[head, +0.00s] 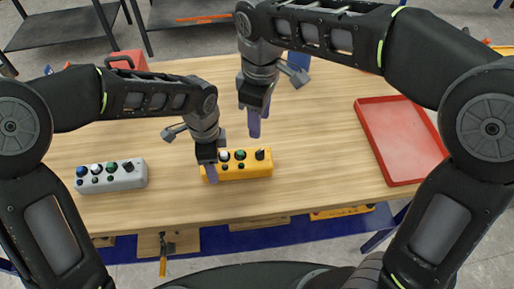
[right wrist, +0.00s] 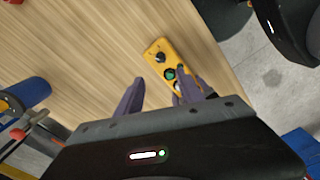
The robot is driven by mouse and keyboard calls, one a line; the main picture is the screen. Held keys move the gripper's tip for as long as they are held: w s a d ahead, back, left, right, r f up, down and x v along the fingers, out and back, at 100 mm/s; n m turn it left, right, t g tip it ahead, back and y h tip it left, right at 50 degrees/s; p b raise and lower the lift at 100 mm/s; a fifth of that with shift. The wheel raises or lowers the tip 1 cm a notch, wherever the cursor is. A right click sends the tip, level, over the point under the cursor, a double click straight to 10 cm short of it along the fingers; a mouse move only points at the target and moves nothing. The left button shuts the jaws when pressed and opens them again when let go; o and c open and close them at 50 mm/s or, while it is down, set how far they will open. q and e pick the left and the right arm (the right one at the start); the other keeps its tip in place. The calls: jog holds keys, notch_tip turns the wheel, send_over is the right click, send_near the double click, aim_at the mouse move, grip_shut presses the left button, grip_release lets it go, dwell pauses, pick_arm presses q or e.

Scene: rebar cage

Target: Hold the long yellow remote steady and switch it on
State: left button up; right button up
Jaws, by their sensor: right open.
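The long yellow remote (head: 255,170) lies on the wooden table near its front edge. A white button, a green button and a black knob show on its top, with small buttons beside them. My left gripper (head: 211,172) is at its left end, one purple finger down over the front side; the other finger is hidden, so its grip is unclear. My right gripper (head: 255,118) is open and empty, above the table just behind the remote. In the right wrist view, the remote (right wrist: 155,47) shows beyond the right gripper's two spread fingers (right wrist: 165,97), its black knob uppermost.
A grey remote (head: 130,180) with several buttons lies to the left. A red tray (head: 378,157) lies to the right. A red toolbox (head: 127,62) stands at the back left. A blue cylinder (right wrist: 27,93) shows in the right wrist view. The table between remote and tray is clear.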

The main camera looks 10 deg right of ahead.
aim_at(260, 151)
jog(key=m, duration=0.3)
jog(key=shift+s+d+r+m, duration=0.1)
jog(key=shift+m, duration=0.2)
notch_tip(260, 151, down, 12)
dwell(0.5)
jog(key=shift+c, duration=0.2)
grip_shut()
dwell(0.4)
